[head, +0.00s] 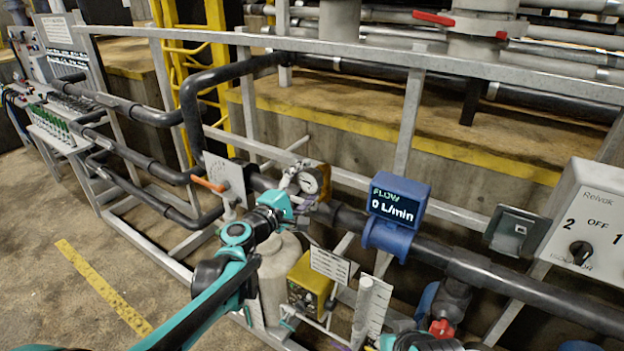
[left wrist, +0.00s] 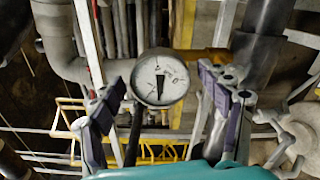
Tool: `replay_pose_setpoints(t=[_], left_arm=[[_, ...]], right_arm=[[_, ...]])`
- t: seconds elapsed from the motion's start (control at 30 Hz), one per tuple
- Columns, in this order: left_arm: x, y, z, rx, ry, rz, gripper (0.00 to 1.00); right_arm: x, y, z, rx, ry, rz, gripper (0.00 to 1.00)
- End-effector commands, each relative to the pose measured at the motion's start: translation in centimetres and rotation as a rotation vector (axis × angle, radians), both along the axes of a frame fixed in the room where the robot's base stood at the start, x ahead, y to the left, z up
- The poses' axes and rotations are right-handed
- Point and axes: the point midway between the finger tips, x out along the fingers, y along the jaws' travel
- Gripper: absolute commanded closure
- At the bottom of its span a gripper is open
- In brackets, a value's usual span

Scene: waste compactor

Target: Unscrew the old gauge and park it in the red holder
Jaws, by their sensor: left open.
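The old gauge (head: 312,180) is a round white dial in a dark rim, mounted by the dark pipe beside an orange-brown fitting. In the left wrist view the dial (left wrist: 160,78) faces me, its needle pointing down. My left gripper (head: 301,190) is open at the gauge. In the left wrist view its purple-padded fingers stand left and right of the dial, with visible gaps on both sides. Part of my right arm (head: 425,342) shows at the bottom edge; its fingers are mostly cut off. I cannot make out the red holder.
A blue flow display (head: 398,201) reading 0 L/min sits on the pipe right of the gauge. An orange valve lever (head: 209,184) is left of it. A yellow box (head: 309,284) stands below. Grey frame rails run behind, and a switch box (head: 590,225) is at right.

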Motion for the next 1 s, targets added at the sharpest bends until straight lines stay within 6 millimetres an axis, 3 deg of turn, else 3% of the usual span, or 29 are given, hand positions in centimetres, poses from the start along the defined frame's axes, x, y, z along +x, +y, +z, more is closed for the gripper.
replay_pose_setpoints(t=[0.6, 0.9, 1.0], left_arm=[[0.00, 0.00, 0.00, 0.559, -0.406, 0.000, 0.24], [0.00, 0.00, 0.00, 0.621, -0.451, 0.000, 0.24], [0.00, 0.00, 0.00, 0.620, -0.450, 0.000, 0.47]], right_arm=[[0.00, 0.00, -0.02, 0.000, 0.000, 0.000, 0.65], [0.00, 0.00, -0.03, 0.000, 0.000, 0.000, 0.65], [0.00, 0.00, -0.02, 0.000, 0.000, 0.000, 0.65]])
